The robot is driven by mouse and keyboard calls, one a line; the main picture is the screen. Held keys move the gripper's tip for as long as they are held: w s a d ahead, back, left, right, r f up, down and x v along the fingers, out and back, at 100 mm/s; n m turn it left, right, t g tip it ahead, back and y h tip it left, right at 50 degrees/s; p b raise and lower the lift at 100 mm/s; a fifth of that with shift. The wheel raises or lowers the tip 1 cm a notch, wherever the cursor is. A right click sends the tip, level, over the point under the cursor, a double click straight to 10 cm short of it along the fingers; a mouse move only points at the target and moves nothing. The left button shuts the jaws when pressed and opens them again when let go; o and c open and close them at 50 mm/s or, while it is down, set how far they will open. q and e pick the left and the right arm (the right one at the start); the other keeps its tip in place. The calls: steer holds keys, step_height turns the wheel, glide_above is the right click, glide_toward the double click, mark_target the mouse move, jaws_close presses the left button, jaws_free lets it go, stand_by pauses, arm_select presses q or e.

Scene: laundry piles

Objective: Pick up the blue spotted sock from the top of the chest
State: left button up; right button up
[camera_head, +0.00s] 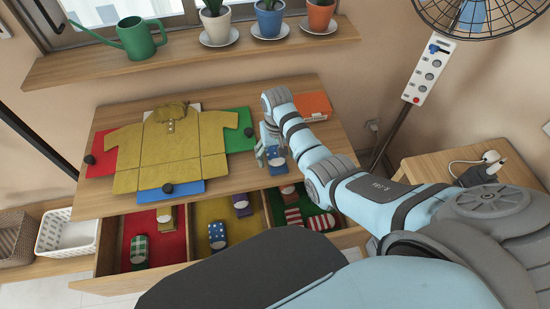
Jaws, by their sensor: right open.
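The blue spotted sock (277,160) lies on the wooden top of the chest (230,182), near its front edge and right of the folding board. My right gripper (269,152) is open and points down at the sock from above. Its fingers overlap the sock in the picture; I cannot tell if they touch it. My right arm comes in from the right and hides part of the chest top. My left gripper is not in view.
A yellow shirt (175,148) lies on a coloured folding board (240,132). An orange box (313,106) stands behind my arm. The open drawer (108,245) below has red, yellow and green compartments with several socks. A fan and power strip (429,75) are at the right.

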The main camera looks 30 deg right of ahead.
steer(key=shift+f, duration=0.9)
steer(key=shift+s+r, duration=0.15)
steer(key=shift+c, duration=0.6)
steer(key=c, duration=0.9)
steer(key=shift+o, duration=0.2)
steer(key=shift+r, duration=0.1)
